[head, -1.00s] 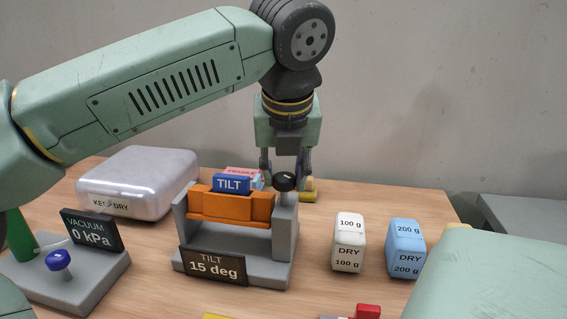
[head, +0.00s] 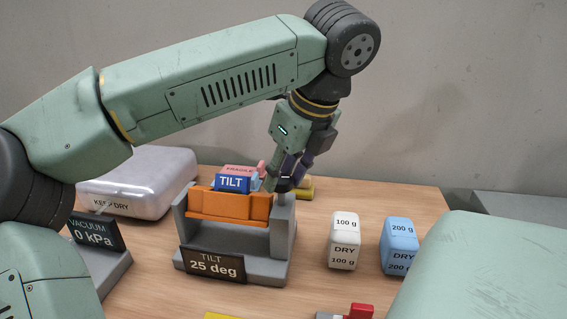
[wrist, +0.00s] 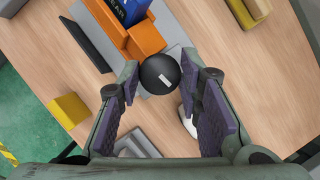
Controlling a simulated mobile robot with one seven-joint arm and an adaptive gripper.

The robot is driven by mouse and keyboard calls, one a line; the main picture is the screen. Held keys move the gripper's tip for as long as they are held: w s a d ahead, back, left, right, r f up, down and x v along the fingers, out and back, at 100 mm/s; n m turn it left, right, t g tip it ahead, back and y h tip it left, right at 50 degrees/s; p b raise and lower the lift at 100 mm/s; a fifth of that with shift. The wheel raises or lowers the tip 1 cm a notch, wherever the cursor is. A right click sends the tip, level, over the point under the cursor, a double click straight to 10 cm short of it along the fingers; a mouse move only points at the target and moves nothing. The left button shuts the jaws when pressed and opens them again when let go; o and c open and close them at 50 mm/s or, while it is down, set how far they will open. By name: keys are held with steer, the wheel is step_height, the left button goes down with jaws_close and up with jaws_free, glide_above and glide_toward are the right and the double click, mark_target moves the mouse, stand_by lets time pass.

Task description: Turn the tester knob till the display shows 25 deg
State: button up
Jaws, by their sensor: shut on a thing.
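The tilt tester (head: 265,268) is a grey stand with an orange cradle (head: 230,206). Its display (head: 212,264) reads "TILT 25 deg". A blue block marked TILT (head: 233,182) sits on the cradle. The round black tester knob (wrist: 160,74), with a white mark, is on top of the stand's right post; in the head view it is partly hidden by my fingers. My gripper (head: 284,180) reaches down to it at a slant from the upper right. In the wrist view, my gripper (wrist: 161,84) is shut on the knob, with one finger on each side.
A vacuum tester with display (head: 92,232) reading "0 kPa" stands left. A pale KEEP DRY case (head: 140,180) is behind it. White (head: 344,240) and blue (head: 399,246) weights stand right. A pink FRAGILE block (head: 238,170) and a yellow piece (head: 304,188) lie behind the tester.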

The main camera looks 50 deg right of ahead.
stand_by(0.5)
steer(key=o, duration=1.1)
